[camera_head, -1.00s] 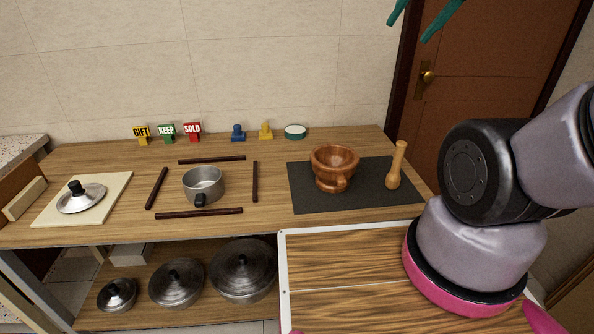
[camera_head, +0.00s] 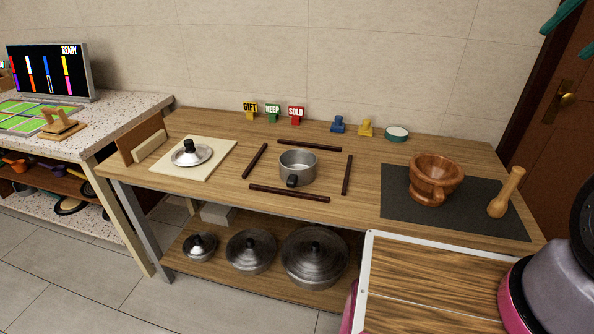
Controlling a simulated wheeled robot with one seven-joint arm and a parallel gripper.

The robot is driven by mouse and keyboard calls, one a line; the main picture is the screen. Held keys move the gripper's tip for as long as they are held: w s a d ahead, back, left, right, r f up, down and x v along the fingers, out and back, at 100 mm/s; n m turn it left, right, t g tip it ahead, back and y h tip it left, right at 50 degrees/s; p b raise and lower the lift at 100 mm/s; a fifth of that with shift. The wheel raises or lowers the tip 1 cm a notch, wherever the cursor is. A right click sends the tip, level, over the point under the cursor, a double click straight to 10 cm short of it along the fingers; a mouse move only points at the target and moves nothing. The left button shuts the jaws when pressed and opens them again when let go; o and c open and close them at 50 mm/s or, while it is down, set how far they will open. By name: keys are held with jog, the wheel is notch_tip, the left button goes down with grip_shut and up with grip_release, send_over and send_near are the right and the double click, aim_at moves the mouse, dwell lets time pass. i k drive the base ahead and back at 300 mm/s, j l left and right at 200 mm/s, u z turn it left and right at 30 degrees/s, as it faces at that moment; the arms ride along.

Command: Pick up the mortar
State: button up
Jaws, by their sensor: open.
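The mortar (camera_head: 436,181) is a brown wooden bowl on a foot, with a short projection at its front. It stands upright on a dark grey mat (camera_head: 398,209) at the right end of the wooden table. A light wooden pestle (camera_head: 507,193) stands on the mat to the right of the mortar, leaning slightly. My gripper (camera_head: 566,16) shows only as teal finger parts at the top right corner. It is open, apart from the mortar, and the rest of it is out of frame.
A small pot (camera_head: 299,170) stands between dark wooden bars (camera_head: 290,193). A lid (camera_head: 190,153) lies on a pale board (camera_head: 218,160). Price signs (camera_head: 273,113), stamps and a green-rimmed dish (camera_head: 396,134) line the back. Lidded pots (camera_head: 314,260) sit below.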

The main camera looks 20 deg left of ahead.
aim_at(433, 176)
jog(key=j+z, duration=0.25)
jog(key=j, duration=0.2)
jog(key=k+j+z, duration=0.2)
jog(key=j, duration=0.2)
jog(key=j+z, duration=0.25)
jog(key=j, duration=0.15)
jog(key=k+j+z, duration=0.2)
jog(key=j, duration=0.15)
jog(key=k+j+z, duration=0.25)
jog(key=i+j, duration=0.1)
jog(key=j, duration=0.05)
